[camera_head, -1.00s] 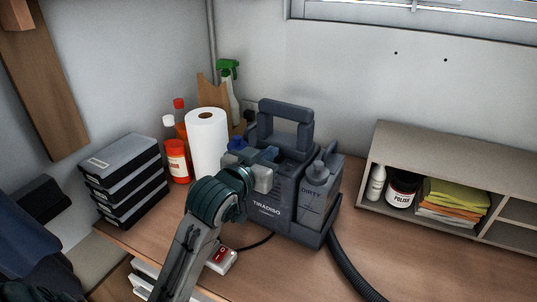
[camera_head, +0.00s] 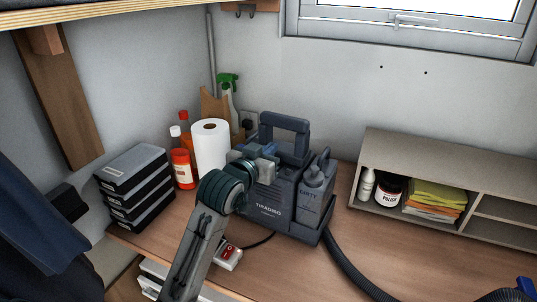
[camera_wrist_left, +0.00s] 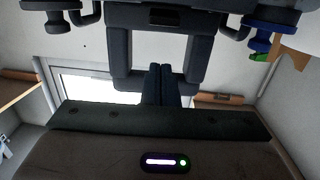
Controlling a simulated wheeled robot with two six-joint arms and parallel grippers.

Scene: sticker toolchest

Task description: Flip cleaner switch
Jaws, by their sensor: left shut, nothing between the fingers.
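The cleaner (camera_head: 268,205) is a dark blue-grey machine with a top handle, standing upright on the bench in the head view. Its upper body and handle (camera_wrist_left: 203,60) fill the top of the left wrist view, with a small black rectangle (camera_wrist_left: 166,17) that may be its switch. My left gripper (camera_head: 268,150) is at the cleaner's upper left front, below the handle. Its fingers (camera_wrist_left: 161,68) are together and empty in the left wrist view; I cannot tell whether they touch the cleaner. The gripper hides part of the cleaner's top. My right gripper is not in view.
A paper towel roll (camera_head: 210,150), bottles (camera_head: 182,167) and stacked cases (camera_head: 134,190) stand left of the cleaner. A white box with a red switch (camera_head: 228,256) lies in front. A hose (camera_head: 350,270) runs right. A shelf (camera_head: 375,150) stands at the right.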

